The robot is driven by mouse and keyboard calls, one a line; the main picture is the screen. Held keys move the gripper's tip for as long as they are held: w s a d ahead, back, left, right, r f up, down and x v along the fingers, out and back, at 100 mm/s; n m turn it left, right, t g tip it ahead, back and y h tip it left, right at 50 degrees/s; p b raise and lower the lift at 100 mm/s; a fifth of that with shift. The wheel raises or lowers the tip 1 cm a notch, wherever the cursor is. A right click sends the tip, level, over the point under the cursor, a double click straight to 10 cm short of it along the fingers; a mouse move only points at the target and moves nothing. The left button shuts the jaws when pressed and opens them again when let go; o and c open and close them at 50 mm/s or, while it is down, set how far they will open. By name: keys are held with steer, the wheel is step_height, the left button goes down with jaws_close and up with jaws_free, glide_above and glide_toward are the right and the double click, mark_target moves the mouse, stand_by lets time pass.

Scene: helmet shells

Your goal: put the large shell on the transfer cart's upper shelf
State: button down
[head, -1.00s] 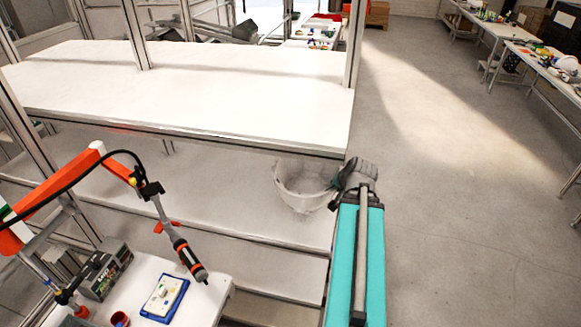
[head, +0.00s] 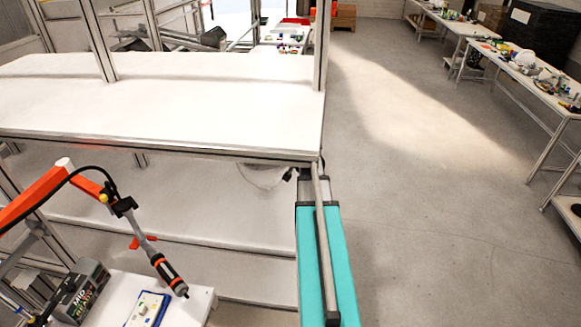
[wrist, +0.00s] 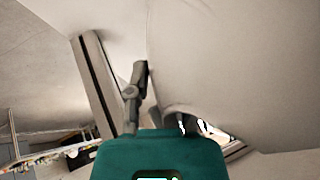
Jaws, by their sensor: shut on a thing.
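The large shell (head: 262,177) is a pale, bowl-like piece. In the head view its lower part shows below the front edge of the upper white shelf (head: 200,115), and the rest is hidden behind that edge. In the wrist view the shell (wrist: 235,65) fills the right side as a smooth, pale surface. My gripper (head: 292,173) is at the shell's right side, near the upper shelf's front right corner, and is shut on the shell. One grey finger (wrist: 137,90) shows in the wrist view; the grip itself is mostly hidden.
The upper shelf looks clear between its metal posts (head: 322,45). A lower white shelf (head: 180,205) lies below it. At the lower left are an orange tool arm (head: 45,190), a hanging screwdriver (head: 165,270) and a small box (head: 80,290). The floor (head: 420,190) to the right is open.

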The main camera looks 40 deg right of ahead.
steer(key=shift+w+d, duration=0.1)
steer(key=shift+w, duration=0.25)
steer(key=shift+w+d, duration=0.15)
steer(key=shift+w, duration=0.15)
steer(key=shift+w+d+f+b, duration=0.1)
steer(key=shift+w+f+b, duration=0.35)
steer(key=shift+f+b, duration=1.3)
steer(key=shift+f, duration=0.15)
steer(key=c, duration=0.5)
jaws_free()
